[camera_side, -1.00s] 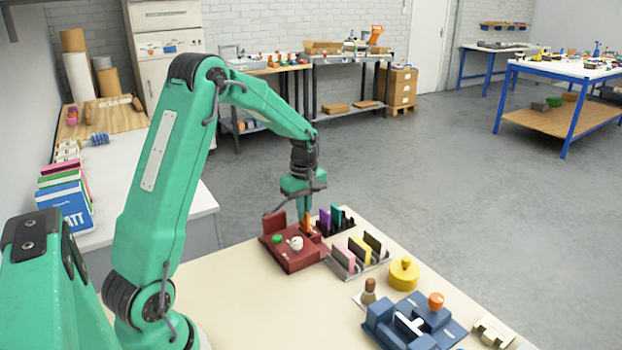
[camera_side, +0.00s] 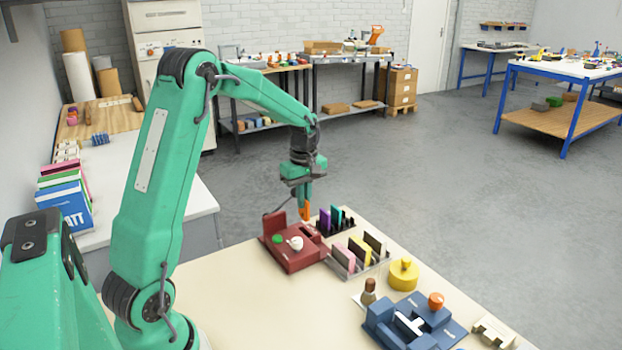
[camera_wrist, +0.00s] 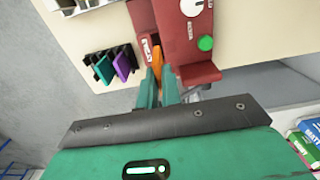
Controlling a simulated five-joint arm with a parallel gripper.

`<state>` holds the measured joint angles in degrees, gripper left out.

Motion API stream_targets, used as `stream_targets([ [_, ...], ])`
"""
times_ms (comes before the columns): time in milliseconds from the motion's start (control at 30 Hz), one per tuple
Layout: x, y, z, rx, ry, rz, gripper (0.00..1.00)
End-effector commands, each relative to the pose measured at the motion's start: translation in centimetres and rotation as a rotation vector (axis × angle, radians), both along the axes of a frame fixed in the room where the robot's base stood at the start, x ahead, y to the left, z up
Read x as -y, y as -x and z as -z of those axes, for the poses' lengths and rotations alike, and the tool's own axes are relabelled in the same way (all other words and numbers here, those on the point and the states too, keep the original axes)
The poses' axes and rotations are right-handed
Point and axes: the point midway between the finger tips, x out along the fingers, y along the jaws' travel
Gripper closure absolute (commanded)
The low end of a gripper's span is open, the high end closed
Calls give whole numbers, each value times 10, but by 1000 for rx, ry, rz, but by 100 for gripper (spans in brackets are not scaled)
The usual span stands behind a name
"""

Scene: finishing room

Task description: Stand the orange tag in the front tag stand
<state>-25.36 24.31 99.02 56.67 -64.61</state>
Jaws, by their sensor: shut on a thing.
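My gripper (camera_side: 305,194) is shut on the orange tag (camera_side: 305,213), which points down from the fingers just above a red machine (camera_side: 288,262). In the wrist view the orange tag (camera_wrist: 156,58) sits between the teal fingers (camera_wrist: 160,75). Two tag stands are in the side view. The nearer, grey one (camera_side: 345,272) holds pink, yellow and dark tags. The farther, black one (camera_side: 328,232) holds purple (camera_side: 325,219) and teal (camera_side: 336,216) tags. I cannot tell whether the tag's lower end is fully clear of the machine.
The red machine has an upright block, a green button (camera_side: 277,239) and a white knob (camera_side: 296,243). A yellow round thing (camera_side: 404,274), a brown-topped stamp (camera_side: 369,291) and a blue fixture (camera_side: 414,322) lie nearer on the table. The table's left front (camera_side: 260,310) is bare.

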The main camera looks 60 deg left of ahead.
Motion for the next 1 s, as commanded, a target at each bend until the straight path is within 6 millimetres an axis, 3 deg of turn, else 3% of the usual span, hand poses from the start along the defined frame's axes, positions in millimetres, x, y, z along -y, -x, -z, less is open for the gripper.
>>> stream_targets([
  [267, 0, 0, -12, 1, -1, 0, 100],
  [567, 0, 0, -54, 4, -2, 0, 100],
  [1000, -11, -49, -55, 0, 0, 1, 100],
])
